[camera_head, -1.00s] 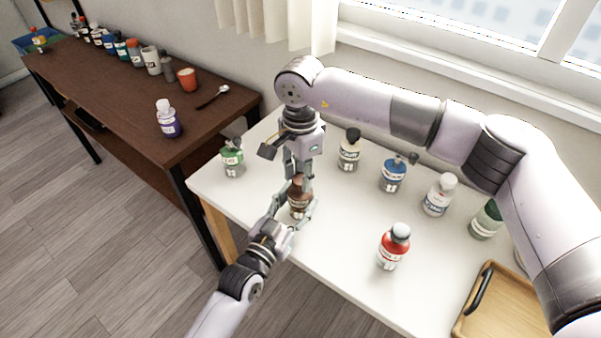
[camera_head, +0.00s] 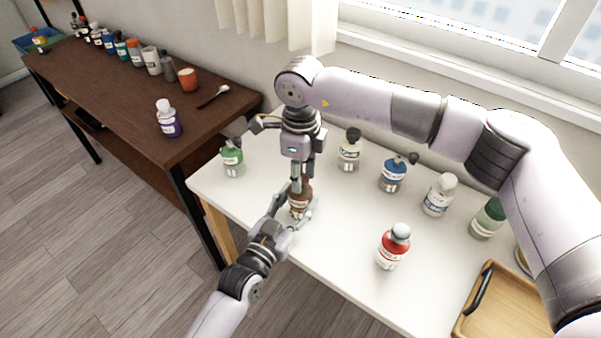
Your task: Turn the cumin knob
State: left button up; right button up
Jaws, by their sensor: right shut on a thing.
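A brown spice bottle (camera_head: 299,205) stands upright on the white table. I take it for the cumin, but its label is too small to read. My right gripper (camera_head: 302,180) points straight down and is shut on the bottle's top knob, which its fingers mostly hide. My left gripper (camera_head: 296,213) comes in from the lower left, its fingers on both sides of the bottle's lower body, closed around it.
On the white table (camera_head: 335,240) stand a green-labelled bottle (camera_head: 232,160), a cream one (camera_head: 349,152), a blue one (camera_head: 393,174), a white one (camera_head: 439,196), a green one (camera_head: 487,219) and a red one (camera_head: 393,249). A wooden tray (camera_head: 505,310) lies lower right.

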jog(key=m, duration=0.4)
jog(key=shift+m, duration=0.3)
jog(key=m, duration=0.4)
jog(key=shift+w, duration=0.1)
jog(key=shift+m, duration=0.3)
jog(key=o, duration=1.2)
jog(key=shift+r, duration=0.1)
notch_tip(320, 180, up, 12)
jog(key=shift+f, duration=0.1)
